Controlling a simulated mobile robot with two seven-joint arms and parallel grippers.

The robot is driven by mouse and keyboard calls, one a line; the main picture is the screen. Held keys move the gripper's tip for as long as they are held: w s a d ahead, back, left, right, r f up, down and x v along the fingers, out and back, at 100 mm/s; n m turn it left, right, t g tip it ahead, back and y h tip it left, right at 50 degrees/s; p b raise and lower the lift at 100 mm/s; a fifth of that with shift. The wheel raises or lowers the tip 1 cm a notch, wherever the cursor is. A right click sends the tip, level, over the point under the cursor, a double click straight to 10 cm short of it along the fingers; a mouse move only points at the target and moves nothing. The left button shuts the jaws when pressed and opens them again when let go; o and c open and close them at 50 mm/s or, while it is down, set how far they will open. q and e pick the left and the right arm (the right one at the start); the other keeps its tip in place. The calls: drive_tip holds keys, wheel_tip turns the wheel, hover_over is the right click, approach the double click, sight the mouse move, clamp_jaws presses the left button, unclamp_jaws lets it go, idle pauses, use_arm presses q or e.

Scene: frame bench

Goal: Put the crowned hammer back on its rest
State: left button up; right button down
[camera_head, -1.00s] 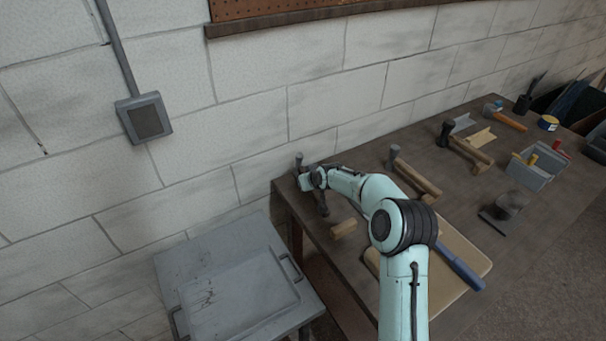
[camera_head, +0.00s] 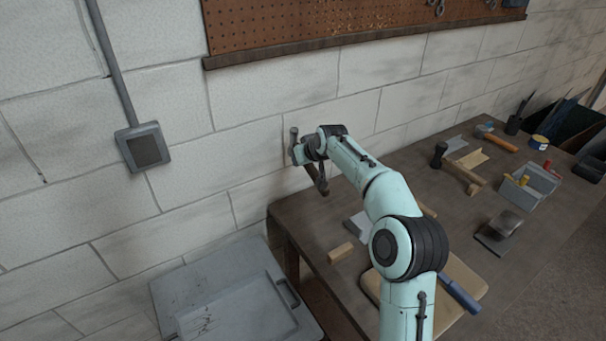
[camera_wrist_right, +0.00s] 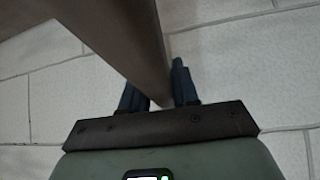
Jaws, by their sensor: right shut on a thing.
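My right gripper (camera_head: 314,168) is shut and held above the far left corner of the bench, close to the wall. It grips a long, dark grey-brown bar, which I take to be the handle of the crowned hammer (camera_wrist_right: 148,48); the bar runs between the fingers in the right wrist view. The hammer's crown cannot be made out. Another hammer with a black head (camera_head: 438,156) and wooden handle lies farther right. A small wooden block (camera_head: 341,252) and a grey plate (camera_head: 356,223) lie near the left end. I cannot tell which piece is the rest. My left gripper is out of view.
The bench (camera_head: 300,215) has free room at its left end. A grey open box (camera_head: 528,188), a dark block on a plate (camera_head: 500,230) and an orange-handled hammer (camera_head: 500,141) are to the right. A tan board (camera_head: 455,285) lies in front. The wall is close behind.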

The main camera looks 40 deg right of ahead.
drive_tip(key=shift+n+g+y, duration=0.5)
drive_tip(key=shift+g, duration=0.4)
drive_tip(key=s+b, duration=0.1)
drive_tip(key=s, duration=0.2)
drive_tip(key=s+r+b, duration=0.1)
drive_tip(key=s, duration=0.2)
drive_tip(key=s+a+b, duration=0.1)
drive_tip(key=s, duration=0.2)
drive_tip(key=shift+r, duration=0.3)
drive_tip(key=f+b, duration=0.1)
drive_tip(key=f, duration=0.6)
drive_tip(key=f+b, duration=0.2)
drive_tip(key=f, duration=0.5)
drive_tip(key=shift+w+a+f, duration=0.1)
drive_tip(key=shift+w+f, duration=0.1)
drive_tip(key=shift+f, duration=0.1)
drive_tip(key=shift+f+b, duration=0.4)
drive_tip(key=shift+f, duration=2)
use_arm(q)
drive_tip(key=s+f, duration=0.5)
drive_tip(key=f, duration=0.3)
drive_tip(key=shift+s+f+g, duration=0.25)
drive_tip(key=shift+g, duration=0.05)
use_arm(e)
drive_tip(key=shift+f, duration=0.2)
drive_tip(key=c, duration=0.8)
unclamp_jaws()
drive_tip(key=shift+c, duration=0.2)
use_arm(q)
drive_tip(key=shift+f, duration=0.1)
